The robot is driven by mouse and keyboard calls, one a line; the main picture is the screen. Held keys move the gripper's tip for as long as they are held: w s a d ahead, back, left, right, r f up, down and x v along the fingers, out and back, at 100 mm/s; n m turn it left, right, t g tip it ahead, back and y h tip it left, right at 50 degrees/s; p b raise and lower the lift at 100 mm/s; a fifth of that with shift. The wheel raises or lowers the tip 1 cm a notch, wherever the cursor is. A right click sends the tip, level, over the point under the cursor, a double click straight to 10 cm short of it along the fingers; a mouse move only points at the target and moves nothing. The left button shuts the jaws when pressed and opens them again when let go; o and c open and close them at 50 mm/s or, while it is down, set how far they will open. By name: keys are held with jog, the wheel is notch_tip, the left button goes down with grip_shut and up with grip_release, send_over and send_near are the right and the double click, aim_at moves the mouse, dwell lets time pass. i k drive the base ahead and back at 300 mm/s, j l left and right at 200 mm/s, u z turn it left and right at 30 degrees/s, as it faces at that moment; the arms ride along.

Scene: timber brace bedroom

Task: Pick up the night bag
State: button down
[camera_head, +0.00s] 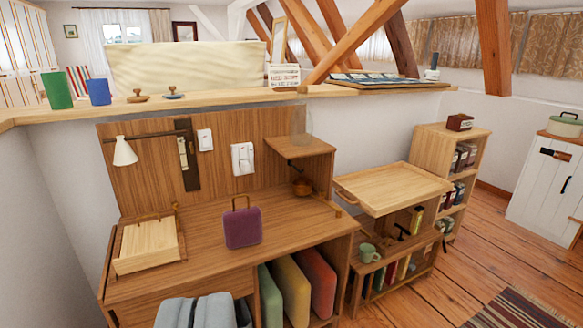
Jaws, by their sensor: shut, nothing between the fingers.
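The night bag (242,229) looks like a small purple case with a thin upright handle on top.
A wall lamp (124,152) hangs behind. A wooden tray (392,187) juts out at the right, above a low shelf.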

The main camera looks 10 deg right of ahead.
aim_at(242, 227)
jog(key=i+j+z, duration=0.1)
jog(key=j, duration=0.3)
jog(key=i+j+z, duration=0.1)
jog(key=i+j, duration=0.15)
jog(key=j, duration=0.15)
jog(key=i+j+z, duration=0.15)
jog(key=j, duration=0.25)
jog(key=i+j+z, duration=0.1)
jog(key=j, duration=0.35)
jog(key=i+j+z, duration=0.1)
jog(key=j, duration=0.3)
jog(key=i+j+z, duration=0.1)
jog(key=j, duration=0.35)
jog(key=i+j+z, duration=0.1)
jog(key=j, duration=0.4)
